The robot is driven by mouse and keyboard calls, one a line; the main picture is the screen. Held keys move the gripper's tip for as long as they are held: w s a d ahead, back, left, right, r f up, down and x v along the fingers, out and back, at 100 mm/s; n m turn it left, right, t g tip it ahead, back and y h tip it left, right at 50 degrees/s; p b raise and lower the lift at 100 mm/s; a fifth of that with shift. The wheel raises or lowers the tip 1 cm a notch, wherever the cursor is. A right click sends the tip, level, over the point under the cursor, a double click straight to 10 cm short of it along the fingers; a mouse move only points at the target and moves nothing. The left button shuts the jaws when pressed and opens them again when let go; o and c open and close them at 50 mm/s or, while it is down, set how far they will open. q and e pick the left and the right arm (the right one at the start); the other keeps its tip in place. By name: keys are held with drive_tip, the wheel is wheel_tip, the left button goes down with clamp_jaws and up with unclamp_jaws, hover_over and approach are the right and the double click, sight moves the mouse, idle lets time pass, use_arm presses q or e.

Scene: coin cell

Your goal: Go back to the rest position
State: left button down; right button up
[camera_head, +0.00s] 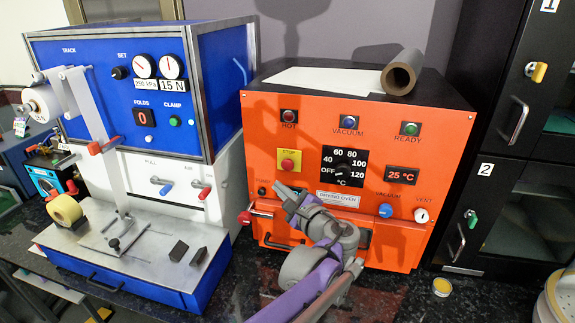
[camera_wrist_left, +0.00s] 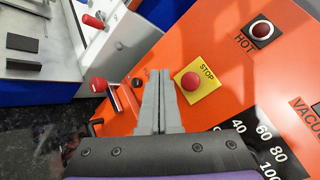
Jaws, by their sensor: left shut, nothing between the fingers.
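My left gripper (camera_head: 279,190) is in front of the orange drying oven (camera_head: 262,150), near the lower left of its front. In the left wrist view its two grey fingers (camera_wrist_left: 159,74) lie together, shut with nothing between them. In that view they point between the red-knobbed lever (camera_wrist_left: 99,85) and the yellow plate with the red STOP button (camera_wrist_left: 191,81). I cannot tell whether the fingertips touch the oven front. My left forearm hides part of the oven's lower front. My right gripper is not in view.
A blue and white machine (camera_head: 100,160) with dials and a roll stands on the left. Two dark blocks (camera_head: 188,253) lie on its metal plate. Black lockers (camera_head: 500,200) stand right; a small yellow tin (camera_head: 442,286) is on the dark counter.

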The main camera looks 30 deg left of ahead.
use_arm(q)
drive_tip(key=shift+s, duration=0.1)
idle(0.4)
drive_tip(key=s+d+f+n+g+h, duration=0.25)
drive_tip(key=s+f+n+h, duration=0.45)
drive_tip(key=s+f, duration=0.65)
drive_tip(key=s+d+f+n+h, duration=0.6)
drive_tip(key=s+d+f+h, duration=0.1)
drive_tip(key=s+d, duration=0.2)
drive_tip(key=shift+s+d+f+n, duration=0.3)
drive_tip(key=shift+s+f+n, duration=0.1)
drive_tip(key=shift+s, duration=0.3)
drive_tip(key=shift+g, duration=0.35)
